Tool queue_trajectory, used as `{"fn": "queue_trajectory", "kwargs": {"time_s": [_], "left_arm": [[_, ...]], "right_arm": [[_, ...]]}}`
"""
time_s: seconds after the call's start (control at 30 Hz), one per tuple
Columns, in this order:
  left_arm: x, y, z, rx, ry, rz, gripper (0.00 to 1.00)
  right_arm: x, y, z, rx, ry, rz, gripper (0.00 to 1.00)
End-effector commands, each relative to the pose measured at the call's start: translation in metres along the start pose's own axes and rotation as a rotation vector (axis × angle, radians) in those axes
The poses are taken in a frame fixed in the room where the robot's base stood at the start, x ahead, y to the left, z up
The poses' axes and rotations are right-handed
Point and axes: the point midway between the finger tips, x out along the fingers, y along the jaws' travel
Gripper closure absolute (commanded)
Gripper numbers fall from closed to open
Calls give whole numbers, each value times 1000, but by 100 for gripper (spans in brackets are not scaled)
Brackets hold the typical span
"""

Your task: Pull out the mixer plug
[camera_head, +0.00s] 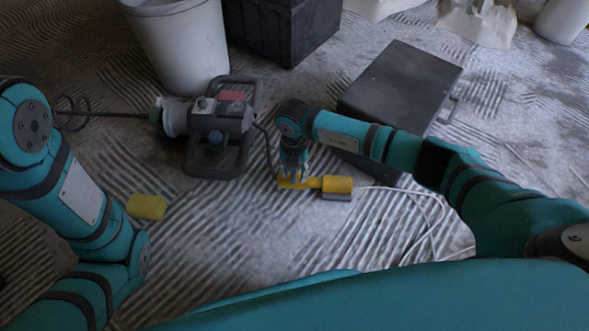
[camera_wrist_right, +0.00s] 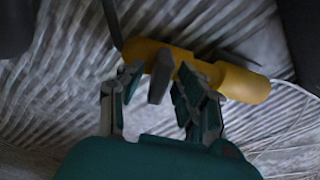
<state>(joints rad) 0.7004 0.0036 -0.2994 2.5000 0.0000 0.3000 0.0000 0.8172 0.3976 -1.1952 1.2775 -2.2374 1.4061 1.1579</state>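The mixer (camera_head: 215,120) lies on the floor, its paddle rod pointing left. Its dark cord runs down toward a yellow plug (camera_head: 292,184), which sits at the left end of a thicker yellow socket (camera_head: 338,185). The plug and socket look joined. In the right wrist view the plug (camera_wrist_right: 140,48) has a dark cord at its end, and the socket (camera_wrist_right: 243,83) is at right. My right gripper (camera_head: 293,176) is above the plug. Its fingers (camera_wrist_right: 158,82) stand apart near the yellow body, with a grey flap-like piece between them. Contact is unclear. My left gripper is out of frame.
A dark case (camera_head: 400,85) stands behind my right forearm. A white bucket (camera_head: 180,45) and black crate (camera_head: 285,25) are at the back. A yellow sponge-like block (camera_head: 147,206) lies at left. A pale cable (camera_head: 425,205) loops right from the socket.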

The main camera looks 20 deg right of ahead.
Motion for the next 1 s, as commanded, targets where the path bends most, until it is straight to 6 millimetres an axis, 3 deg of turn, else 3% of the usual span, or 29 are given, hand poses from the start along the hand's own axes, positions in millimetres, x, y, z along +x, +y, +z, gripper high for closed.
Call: {"fn": "queue_trajectory", "kwargs": {"time_s": [0.37, 0.8, 1.0], "left_arm": [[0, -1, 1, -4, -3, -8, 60], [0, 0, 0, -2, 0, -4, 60], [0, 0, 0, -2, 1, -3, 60]], "right_arm": [[-8, -1, 1, 1, -1, -1, 62], [-94, 0, 1, -1, -3, 1, 62], [-116, 0, 0, 0, 0, 0, 62]]}}
